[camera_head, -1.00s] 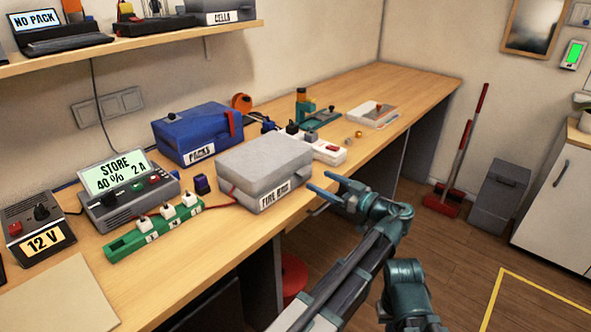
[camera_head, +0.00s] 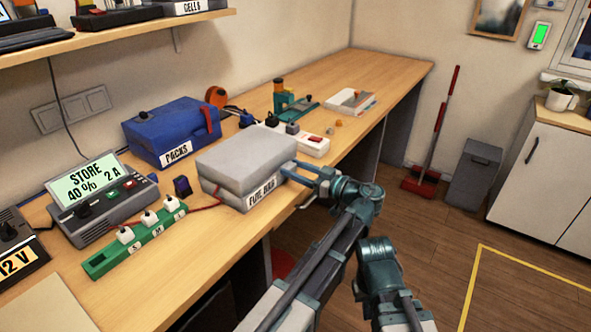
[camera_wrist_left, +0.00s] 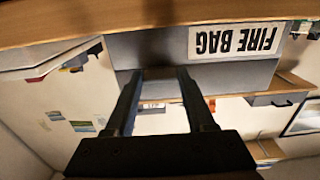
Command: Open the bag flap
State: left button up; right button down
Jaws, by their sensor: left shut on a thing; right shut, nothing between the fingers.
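The grey fire bag (camera_head: 245,158) lies closed on the bench, its lid flap (camera_head: 250,148) flat on top. Its FIRE BAG label (camera_wrist_left: 234,40) shows upside down in the left wrist view. My left gripper (camera_head: 290,170) is at the right end of the bag, shut on the edge of the flap. In the left wrist view its fingers (camera_wrist_left: 166,72) reach the bag's grey side; the exact hold is hidden. My right arm is low in the head view, its gripper (camera_head: 372,265) shut and empty, its fingertips hard to make out.
A blue PACKS case (camera_head: 165,135) stands behind the bag. A green strip with white plugs (camera_head: 135,240) and the charger (camera_head: 100,205) stand left. A red wire runs to the bag. A white power strip (camera_head: 312,146) lies behind the bag's right end.

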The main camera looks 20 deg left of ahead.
pick_arm(q)
grip_shut()
jog(key=shift+r+p, duration=0.35)
jog(key=shift+p, duration=0.15)
jog(key=r+h+p, duration=0.1)
jog(key=r+p, duration=0.2)
jog(key=p, duration=0.3)
jog(key=a+r+g+h+p, duration=0.1)
jog(key=r+h+p, duration=0.1)
jog(key=p, duration=0.4)
jog(key=a+r+h+p, duration=0.1)
jog(key=r+p, duration=0.3)
jog(key=p, duration=0.2)
jog(key=shift+w+r+g+h, duration=0.15)
jog(key=shift+w+g+h, duration=0.15)
jog(key=shift+w, duration=0.05)
jog(key=w+a+r+g+h+p, duration=0.4)
jog(key=a+r+h+p, duration=0.65)
jog(key=p, duration=1.25)
jog(key=w+a+h, duration=0.1)
jog(key=w+a, duration=0.3)
jog(key=a, duration=0.8)
jog(key=shift+f, duration=0.15)
jog(key=shift+w, duration=0.1)
